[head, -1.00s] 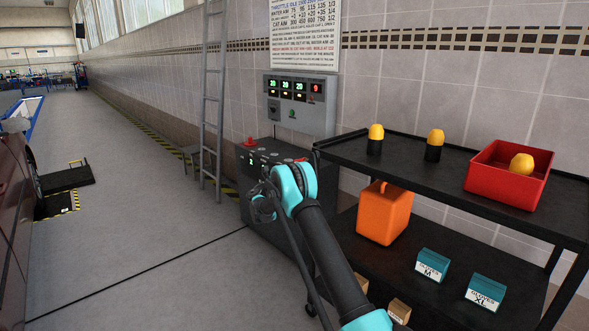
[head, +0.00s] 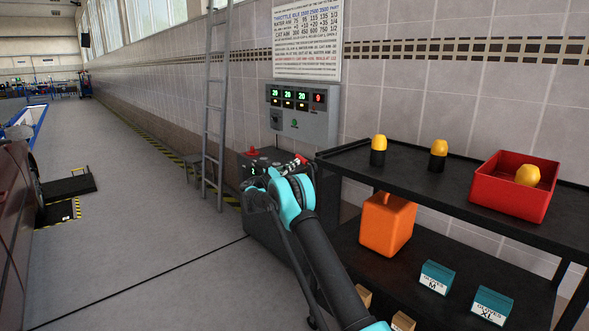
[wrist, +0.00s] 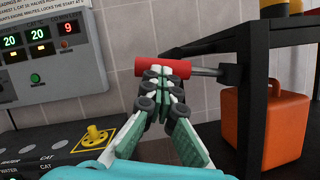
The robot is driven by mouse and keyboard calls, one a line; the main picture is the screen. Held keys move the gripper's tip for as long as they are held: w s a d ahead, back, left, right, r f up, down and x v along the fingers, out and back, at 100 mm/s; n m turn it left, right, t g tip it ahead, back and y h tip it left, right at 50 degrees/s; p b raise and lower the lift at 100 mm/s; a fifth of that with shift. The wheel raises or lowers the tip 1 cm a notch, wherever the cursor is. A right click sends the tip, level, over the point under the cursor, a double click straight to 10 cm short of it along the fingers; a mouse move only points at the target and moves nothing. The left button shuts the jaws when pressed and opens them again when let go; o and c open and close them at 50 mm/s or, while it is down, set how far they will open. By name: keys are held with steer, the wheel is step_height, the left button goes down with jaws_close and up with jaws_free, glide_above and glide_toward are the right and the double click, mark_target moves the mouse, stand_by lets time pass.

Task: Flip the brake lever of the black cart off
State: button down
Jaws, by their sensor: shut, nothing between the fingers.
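The black cart (head: 443,163) stands at the right against the tiled wall. A red cylindrical handle on a metal rod, apparently its brake lever (wrist: 151,66), sticks out left from the cart's dark post in the wrist view. It lies roughly level there. My gripper (wrist: 166,78) is shut and empty, its fingertips right at the red handle and overlapping its lower edge. I cannot tell whether they touch it.
A dark console with a yellow knob (wrist: 94,137) is at lower left in the wrist view. A grey display panel (head: 301,112) hangs on the wall. The cart carries a red bin (head: 505,203), an orange can (head: 388,225) and glove boxes. Open floor lies left.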

steer(key=shift+d+r, duration=0.1)
steer(key=shift+r, duration=0.4)
stand_by(0.3)
